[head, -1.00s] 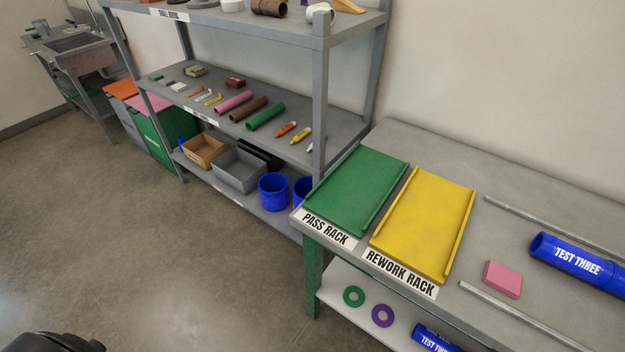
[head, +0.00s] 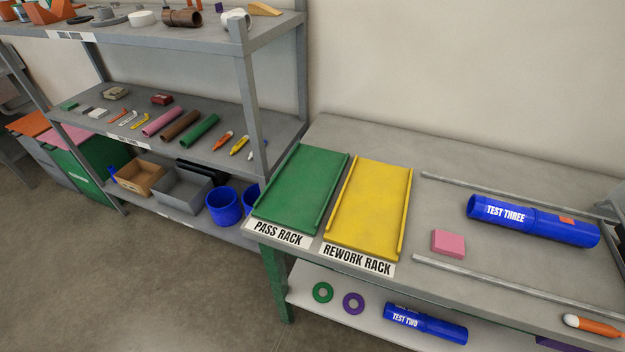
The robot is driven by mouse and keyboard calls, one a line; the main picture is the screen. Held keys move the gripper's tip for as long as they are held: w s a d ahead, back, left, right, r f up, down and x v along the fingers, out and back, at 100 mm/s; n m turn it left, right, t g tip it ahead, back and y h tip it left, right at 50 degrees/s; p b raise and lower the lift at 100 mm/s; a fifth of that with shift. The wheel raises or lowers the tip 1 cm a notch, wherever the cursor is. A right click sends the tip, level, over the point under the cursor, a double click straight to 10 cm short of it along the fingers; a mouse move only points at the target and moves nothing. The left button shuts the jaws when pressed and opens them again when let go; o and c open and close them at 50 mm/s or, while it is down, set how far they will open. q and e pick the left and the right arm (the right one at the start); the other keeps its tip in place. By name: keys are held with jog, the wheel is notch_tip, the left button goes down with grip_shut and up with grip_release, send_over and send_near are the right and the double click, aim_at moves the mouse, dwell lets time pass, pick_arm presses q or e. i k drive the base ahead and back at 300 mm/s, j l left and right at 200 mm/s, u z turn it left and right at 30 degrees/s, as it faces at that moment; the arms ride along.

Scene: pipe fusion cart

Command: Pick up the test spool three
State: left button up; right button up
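The test spool three is a blue pipe (head: 530,222) with a white "TEST THREE" label and a small orange patch near its right end. It lies on its side on the grey bench top at the right of the head view, between two grey rails. Neither of my grippers shows in the head view, so nothing is seen touching the spool.
A green pass rack (head: 300,190) and a yellow rework rack (head: 368,208) lie left of the spool. A pink block (head: 448,243) sits near it. A blue "TEST TWO" pipe (head: 425,323) lies on the lower shelf. Grey shelving (head: 262,145) stands left; floor (head: 130,270) is clear.

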aim_at(561, 228)
jog(key=z, duration=1.7)
